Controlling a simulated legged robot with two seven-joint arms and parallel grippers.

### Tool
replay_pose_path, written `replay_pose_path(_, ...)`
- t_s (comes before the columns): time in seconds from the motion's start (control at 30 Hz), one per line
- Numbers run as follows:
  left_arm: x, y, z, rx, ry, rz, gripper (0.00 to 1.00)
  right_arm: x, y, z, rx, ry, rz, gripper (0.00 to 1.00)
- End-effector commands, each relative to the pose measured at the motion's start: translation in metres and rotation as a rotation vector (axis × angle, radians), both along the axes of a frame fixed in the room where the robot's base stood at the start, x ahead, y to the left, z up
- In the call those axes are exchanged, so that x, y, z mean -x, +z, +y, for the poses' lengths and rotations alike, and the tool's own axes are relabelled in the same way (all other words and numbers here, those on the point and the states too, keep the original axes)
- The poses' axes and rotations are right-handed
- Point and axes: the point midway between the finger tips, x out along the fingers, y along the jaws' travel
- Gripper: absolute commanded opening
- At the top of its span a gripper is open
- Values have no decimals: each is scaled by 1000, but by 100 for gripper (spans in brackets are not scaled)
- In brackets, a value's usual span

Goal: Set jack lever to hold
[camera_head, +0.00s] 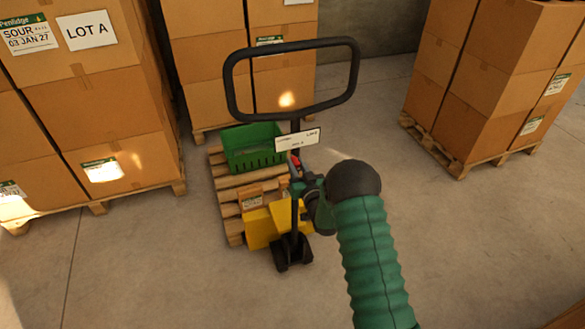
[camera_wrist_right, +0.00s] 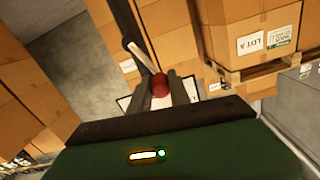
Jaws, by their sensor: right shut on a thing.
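A pallet jack with a yellow body (camera_head: 262,226) stands on the floor in the middle of the head view, with a black loop handle (camera_head: 232,92) at its top. The jack lever has a red knob (camera_head: 294,161) and sits on the upright shaft below a white label plate (camera_head: 297,140). My right gripper (camera_head: 299,183) is at the lever, partly hidden by my green arm. In the right wrist view the red knob (camera_wrist_right: 160,86) sits between the two fingers (camera_wrist_right: 162,94), which are shut on it. The pale lever rod (camera_wrist_right: 138,57) runs up from the knob. My left gripper is not seen.
A wooden pallet (camera_head: 226,187) with a green crate (camera_head: 252,148) and a small box (camera_head: 250,199) is behind the jack. Pallets of stacked cartons stand at left (camera_head: 95,110), behind and at right (camera_head: 490,75). Concrete floor is clear around the jack.

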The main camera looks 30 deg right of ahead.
Motion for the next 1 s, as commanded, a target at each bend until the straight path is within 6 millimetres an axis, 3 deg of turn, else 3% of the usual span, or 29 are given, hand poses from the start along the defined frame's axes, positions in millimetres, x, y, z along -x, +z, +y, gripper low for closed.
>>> replay_pose_path(0.5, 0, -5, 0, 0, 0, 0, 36, 6, 3, -22, -300, -6, -70, 0)
replay_pose_path(1.0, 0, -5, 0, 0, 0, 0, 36, 7, 3, -25, -343, -7, -81, 0)
